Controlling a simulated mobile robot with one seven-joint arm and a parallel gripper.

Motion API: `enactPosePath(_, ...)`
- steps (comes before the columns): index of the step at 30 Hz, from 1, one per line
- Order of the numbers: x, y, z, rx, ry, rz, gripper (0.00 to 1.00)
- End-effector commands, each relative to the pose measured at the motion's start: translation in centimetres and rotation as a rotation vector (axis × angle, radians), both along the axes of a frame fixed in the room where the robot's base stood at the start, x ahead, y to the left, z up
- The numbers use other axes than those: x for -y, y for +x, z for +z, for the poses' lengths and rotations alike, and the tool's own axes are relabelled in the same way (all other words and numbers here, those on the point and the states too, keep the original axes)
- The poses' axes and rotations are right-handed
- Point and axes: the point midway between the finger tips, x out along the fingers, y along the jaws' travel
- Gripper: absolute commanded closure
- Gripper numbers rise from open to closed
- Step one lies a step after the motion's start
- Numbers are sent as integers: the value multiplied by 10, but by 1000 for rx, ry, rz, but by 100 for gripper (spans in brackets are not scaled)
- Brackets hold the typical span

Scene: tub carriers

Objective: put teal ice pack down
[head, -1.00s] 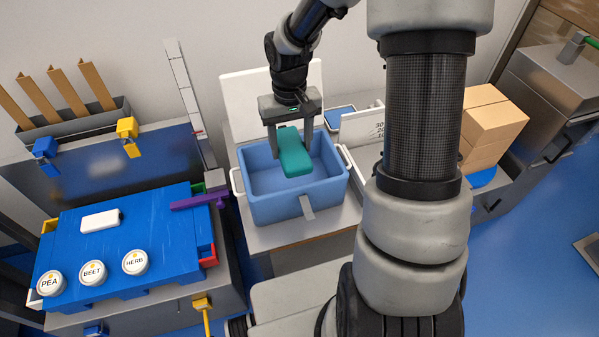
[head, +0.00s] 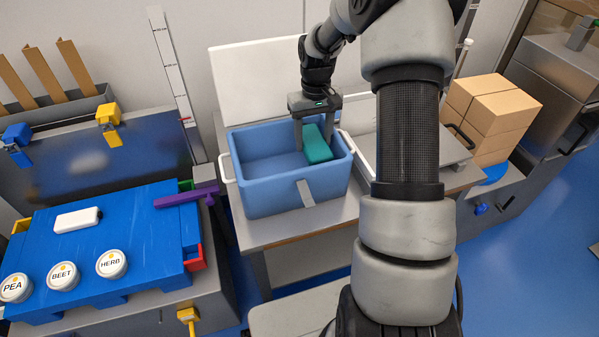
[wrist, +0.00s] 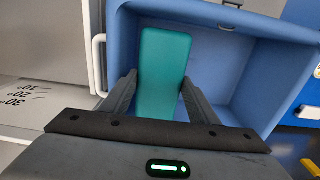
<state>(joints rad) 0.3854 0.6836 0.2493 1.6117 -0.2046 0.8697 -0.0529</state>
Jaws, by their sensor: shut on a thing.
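The teal ice pack (head: 316,146) is a flat rounded block inside the right part of the open blue tub (head: 270,200). My gripper (head: 313,136) reaches into the tub from above and is shut on the ice pack. In the wrist view the teal ice pack (wrist: 163,65) lies between the two fingers of my gripper (wrist: 160,90), near one end wall of the blue tub (wrist: 285,35). Its underside is hidden, so I cannot tell whether it touches the tub floor.
The tub stands on a grey table (head: 290,235). A white board (head: 255,85) leans behind it. Cardboard boxes (head: 490,120) stand to the right. At left are a blue pallet-like board (head: 110,235) with round tubs and a purple bar (head: 185,196). The tub's left part looks empty.

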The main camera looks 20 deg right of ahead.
Motion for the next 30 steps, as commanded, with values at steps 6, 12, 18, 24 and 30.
enactPosePath(6, 0, -1, -42, -3, 1, 0, 77)
enactPosePath(12, 0, -1, -62, -2, 0, 1, 77)
enactPosePath(18, 0, -1, -88, -2, 1, 0, 77)
enactPosePath(24, 0, 0, -87, -1, 0, 0, 77)
enactPosePath(30, 0, -1, -91, -2, 0, 0, 41)
